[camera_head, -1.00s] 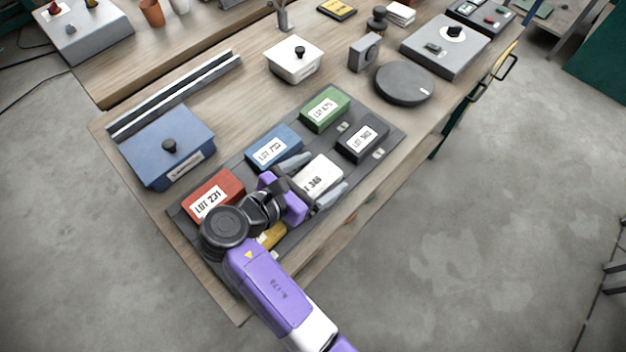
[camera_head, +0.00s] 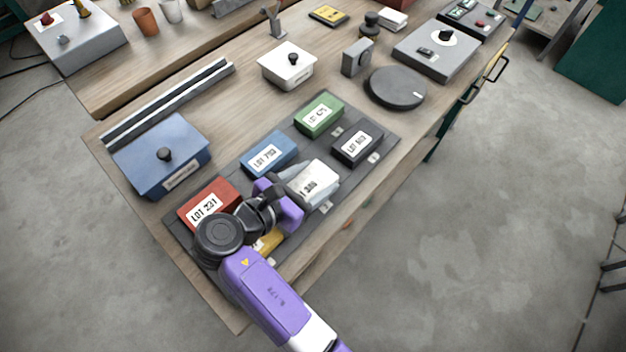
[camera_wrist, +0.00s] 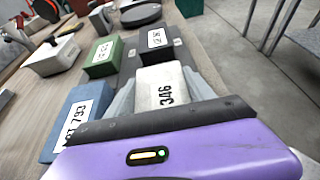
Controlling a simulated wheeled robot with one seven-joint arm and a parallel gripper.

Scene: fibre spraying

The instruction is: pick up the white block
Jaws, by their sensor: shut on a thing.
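The white block (camera_head: 314,181), with a label ending in 346, is in my gripper (camera_head: 308,184) above the dark mat (camera_head: 225,165). The gripper is shut on it, with grey fingers along two sides of the block. In the wrist view the white block (camera_wrist: 160,90) sits between the two grey fingers (camera_wrist: 161,94) just beyond my purple gripper body. Part of the block is hidden by the gripper. I cannot tell clearly whether its underside is off the mat.
Blue (camera_head: 268,154), green (camera_head: 318,114), black (camera_head: 354,147) and red (camera_head: 209,203) blocks stand on the mat around it. A yellow block (camera_head: 268,242) is partly hidden by my arm. A blue lidded box (camera_head: 160,150) and a white lidded box (camera_head: 286,66) stand behind.

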